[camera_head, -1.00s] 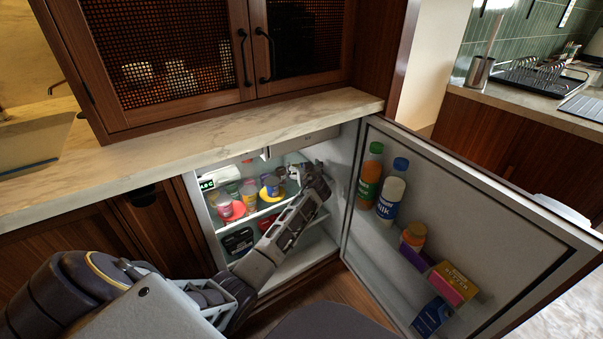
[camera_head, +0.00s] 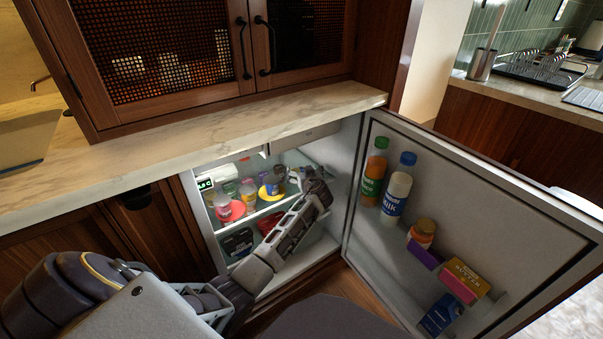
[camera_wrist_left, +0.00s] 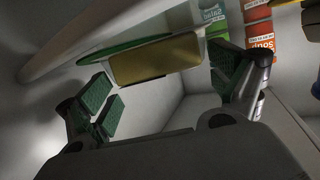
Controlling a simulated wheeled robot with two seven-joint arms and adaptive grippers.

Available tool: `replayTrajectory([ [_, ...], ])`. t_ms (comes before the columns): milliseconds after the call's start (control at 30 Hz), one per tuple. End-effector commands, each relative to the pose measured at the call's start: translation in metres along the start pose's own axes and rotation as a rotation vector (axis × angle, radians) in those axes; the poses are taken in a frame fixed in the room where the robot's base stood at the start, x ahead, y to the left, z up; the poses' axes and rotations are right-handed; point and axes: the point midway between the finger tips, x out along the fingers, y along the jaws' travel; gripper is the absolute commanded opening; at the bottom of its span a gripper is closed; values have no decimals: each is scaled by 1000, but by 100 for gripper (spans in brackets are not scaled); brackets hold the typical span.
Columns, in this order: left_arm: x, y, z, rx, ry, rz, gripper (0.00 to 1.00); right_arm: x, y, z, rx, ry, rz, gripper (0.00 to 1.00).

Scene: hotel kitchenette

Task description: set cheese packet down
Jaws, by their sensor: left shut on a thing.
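My left gripper (camera_head: 318,188) reaches into the open small fridge, at the right side of its interior. In the left wrist view its green-padded fingers (camera_wrist_left: 168,88) stand apart on either side of a yellow-brown block, the cheese packet (camera_wrist_left: 155,63). A green edge shows beside the packet. In the head view the packet is hidden by the gripper and arm, and I cannot tell whether it touches a shelf. My right gripper is not in view.
The fridge's upper shelf holds several cups and tubs (camera_head: 237,211); dark and red packs (camera_head: 238,243) lie below. Green and red-orange labelled packs (camera_wrist_left: 259,40) stand near the right finger. The open door carries a juice bottle (camera_head: 373,177), a milk bottle (camera_head: 397,195) and boxes. The counter (camera_head: 200,150) overhangs.

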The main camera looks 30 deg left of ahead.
Motion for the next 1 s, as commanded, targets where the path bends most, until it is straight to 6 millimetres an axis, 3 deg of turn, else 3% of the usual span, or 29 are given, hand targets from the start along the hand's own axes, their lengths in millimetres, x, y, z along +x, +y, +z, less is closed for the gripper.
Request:
replayTrajectory([
  [267, 0, 0, -1, -1, 1, 1, 57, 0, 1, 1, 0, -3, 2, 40],
  [300, 0, 0, 1, 0, -1, 0, 94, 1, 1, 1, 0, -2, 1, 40],
  [367, 0, 0, 1, 0, -1, 0, 100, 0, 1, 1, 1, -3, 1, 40],
  [867, 0, 0, -1, 0, -1, 0, 100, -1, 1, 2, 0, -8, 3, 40],
  [1000, -9, 0, 0, 0, -2, 2, 100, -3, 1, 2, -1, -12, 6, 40],
])
